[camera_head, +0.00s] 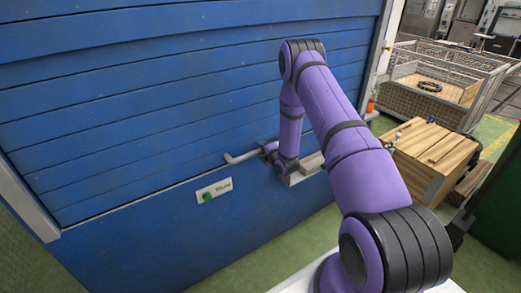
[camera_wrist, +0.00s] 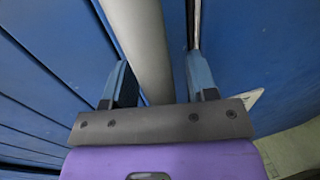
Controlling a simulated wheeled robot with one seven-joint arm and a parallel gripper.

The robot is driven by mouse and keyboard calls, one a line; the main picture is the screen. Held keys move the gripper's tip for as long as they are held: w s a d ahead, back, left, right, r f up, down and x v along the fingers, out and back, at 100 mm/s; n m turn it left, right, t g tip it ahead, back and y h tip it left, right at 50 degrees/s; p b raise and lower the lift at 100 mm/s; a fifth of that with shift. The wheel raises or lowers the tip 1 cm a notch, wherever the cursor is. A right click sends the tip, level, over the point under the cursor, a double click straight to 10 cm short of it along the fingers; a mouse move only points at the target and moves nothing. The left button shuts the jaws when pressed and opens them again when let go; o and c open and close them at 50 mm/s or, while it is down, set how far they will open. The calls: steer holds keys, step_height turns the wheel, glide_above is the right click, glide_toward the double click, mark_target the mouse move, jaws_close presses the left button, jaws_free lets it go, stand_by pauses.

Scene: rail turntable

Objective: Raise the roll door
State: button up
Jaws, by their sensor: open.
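The blue slatted roll door (camera_head: 130,95) fills the left and middle of the head view. Its slats reach down to a pale seam above a plain blue lower panel. A grey bar handle (camera_head: 242,156) runs along the door near its lower edge. My gripper (camera_head: 264,152) is at the handle's right part, which my wrist partly hides. In the wrist view the handle (camera_wrist: 146,45) passes between the two spread fingers of my gripper (camera_wrist: 158,62). The right finger looks close to the bar; I cannot tell whether either finger touches it.
A white label with a green button (camera_head: 208,196) is on the lower panel. A wooden crate (camera_head: 430,160) stands on the green floor to the right, with a wire mesh cage (camera_head: 415,100) behind it. The floor before the panel is clear.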

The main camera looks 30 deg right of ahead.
mark_target(255, 43)
steer(key=shift+w+f, duration=0.1)
steer(key=shift+w, duration=0.35)
jaws_close()
step_height(255, 43, up, 44)
steer(key=shift+r, duration=0.2)
jaws_free()
steer(key=shift+f, duration=0.1)
steer(key=s+r, duration=0.2)
steer(key=s, duration=0.8)
steer(key=shift+s+d, duration=0.2)
steer(key=shift+s, duration=0.1)
